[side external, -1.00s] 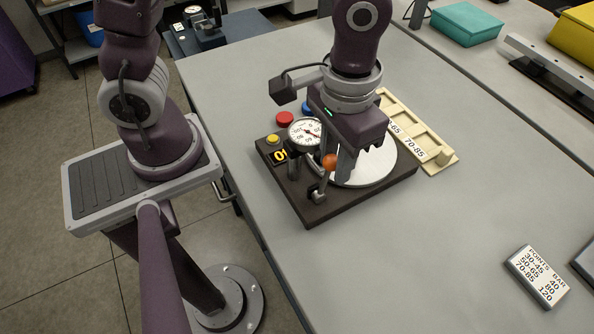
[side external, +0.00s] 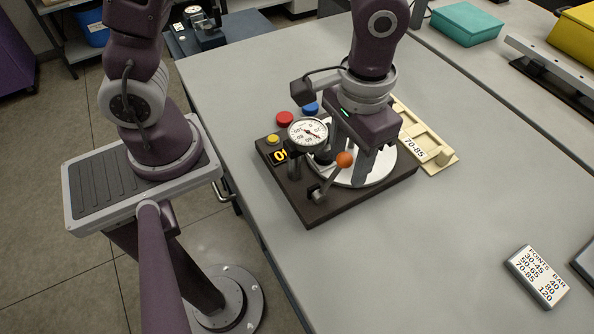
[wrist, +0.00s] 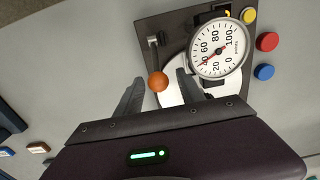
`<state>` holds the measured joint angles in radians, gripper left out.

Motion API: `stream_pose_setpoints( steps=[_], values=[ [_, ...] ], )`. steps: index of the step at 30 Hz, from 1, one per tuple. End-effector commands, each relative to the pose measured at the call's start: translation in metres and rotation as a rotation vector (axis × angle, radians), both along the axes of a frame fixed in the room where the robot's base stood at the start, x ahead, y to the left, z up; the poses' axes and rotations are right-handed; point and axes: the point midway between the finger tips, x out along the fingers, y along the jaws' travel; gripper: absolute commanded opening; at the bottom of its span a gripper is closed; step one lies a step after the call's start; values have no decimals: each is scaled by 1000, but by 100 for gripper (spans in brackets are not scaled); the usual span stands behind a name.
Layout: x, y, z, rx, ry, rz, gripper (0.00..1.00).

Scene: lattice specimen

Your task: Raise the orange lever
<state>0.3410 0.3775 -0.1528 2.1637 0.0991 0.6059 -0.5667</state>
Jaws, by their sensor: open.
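The orange lever knob (side external: 344,159) tops a thin grey lever that leans right from its pivot at the front of the dark base (side external: 311,212). My gripper (side external: 352,165) is open around the knob's area, above a white disc (side external: 382,176) on the base. The white round gauge (side external: 307,133) with a red needle stands beside the gripper. In the wrist view the gauge (wrist: 219,48) is right of the knob.
Red (side external: 285,118), blue (side external: 310,108) and yellow (side external: 272,139) buttons and an orange-digit display (side external: 280,156) sit on the station's left side. A points card (side external: 537,276) lies front right. The table's right-hand middle is clear.

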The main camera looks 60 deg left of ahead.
Motion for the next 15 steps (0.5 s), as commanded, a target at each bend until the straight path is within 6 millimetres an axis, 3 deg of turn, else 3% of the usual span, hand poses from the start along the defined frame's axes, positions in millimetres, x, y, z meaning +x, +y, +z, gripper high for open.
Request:
stream_pose_setpoints(
  steps=[4,15],
  values=[
    [1,0,4,-1,-3,0,45],
    [1,0,54,-2,-3,0,45]
  ],
)
